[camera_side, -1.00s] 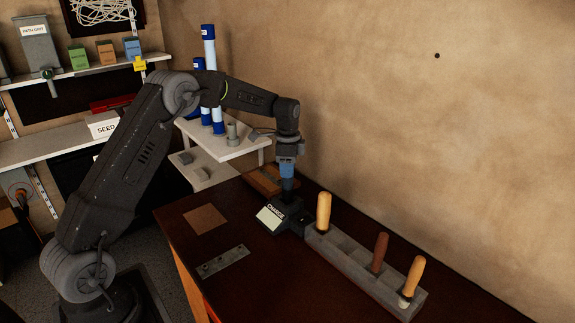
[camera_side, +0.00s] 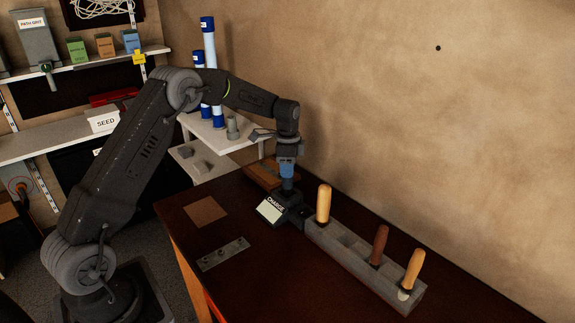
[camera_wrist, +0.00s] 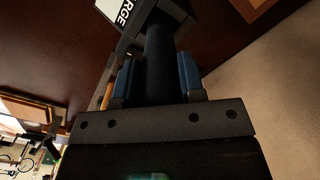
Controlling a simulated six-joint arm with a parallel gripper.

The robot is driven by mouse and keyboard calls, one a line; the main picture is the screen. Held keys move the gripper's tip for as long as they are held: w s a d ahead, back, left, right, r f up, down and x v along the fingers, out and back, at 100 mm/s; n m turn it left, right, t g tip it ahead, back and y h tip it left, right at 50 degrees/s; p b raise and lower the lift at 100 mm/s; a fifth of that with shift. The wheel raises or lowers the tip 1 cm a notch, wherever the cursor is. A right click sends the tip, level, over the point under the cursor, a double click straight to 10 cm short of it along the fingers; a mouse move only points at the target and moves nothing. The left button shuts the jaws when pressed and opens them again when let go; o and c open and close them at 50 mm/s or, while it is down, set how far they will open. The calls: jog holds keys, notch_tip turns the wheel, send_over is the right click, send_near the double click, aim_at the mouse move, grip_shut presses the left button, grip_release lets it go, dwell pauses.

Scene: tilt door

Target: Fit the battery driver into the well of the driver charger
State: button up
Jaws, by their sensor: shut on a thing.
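The driver charger (camera_side: 283,214) is a dark block with a pale label reading CHARGE, on the dark table beside a grey tool rack. The same label shows at the top of the wrist view (camera_wrist: 134,12). My gripper (camera_side: 287,171) points down above the charger, its blue fingers shut on the battery driver (camera_side: 287,186). In the wrist view the driver is a dark cylinder (camera_wrist: 158,62) between the two blue fingers, reaching toward the charger. Its lower end meets the charger's outline; the well is hidden, so I cannot tell how deep the driver sits.
The grey rack (camera_side: 345,262) with several wooden-handled tools runs to the right of the charger. A brown square (camera_side: 206,212) and a metal strip with holes (camera_side: 223,254) lie on the table at left. A wooden block (camera_side: 265,177) lies behind. The wall is close behind.

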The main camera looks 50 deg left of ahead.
jog(key=shift+f, duration=0.5)
jog(key=o, duration=1.2)
notch_tip(320, 180, up, 12)
jog(key=shift+r, duration=0.9)
